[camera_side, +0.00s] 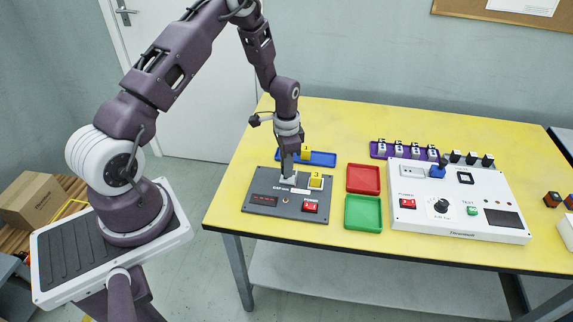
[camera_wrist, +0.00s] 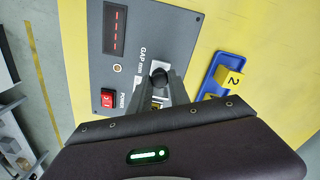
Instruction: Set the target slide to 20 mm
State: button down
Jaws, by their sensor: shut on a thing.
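The grey gap unit (camera_side: 262,199) lies flat on the yellow table, with a "GAP mm" label, a red-lit display (camera_wrist: 115,30) too small to read, and a red power switch (camera_wrist: 107,98). My gripper (camera_side: 289,176) points down at its slide. In the wrist view the fingers (camera_wrist: 160,86) are shut on a dark round slide knob (camera_wrist: 159,76). The slide's position cannot be read, and the fingers hide part of its track. A yellow block marked 3 (camera_side: 316,180) sits on the unit, right of the fingers.
A blue tray (camera_side: 325,159) holding a yellow block marked 2 (camera_wrist: 230,77) lies behind the unit. Red (camera_side: 363,178) and green (camera_side: 362,212) trays lie to the right. Farther right are a white console (camera_side: 465,222) and a purple rack (camera_side: 378,149) with several dark pieces.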

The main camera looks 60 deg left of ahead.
aim_at(293, 179)
dwell(0.3)
jog(key=shift+w+d, duration=0.75)
jog(key=shift+w, duration=0.05)
jog(key=c, duration=1.2)
grip_release()
jog(key=shift+s, duration=0.1)
notch_tip(293, 179, up, 7)
jog(key=shift+r, duration=0.15)
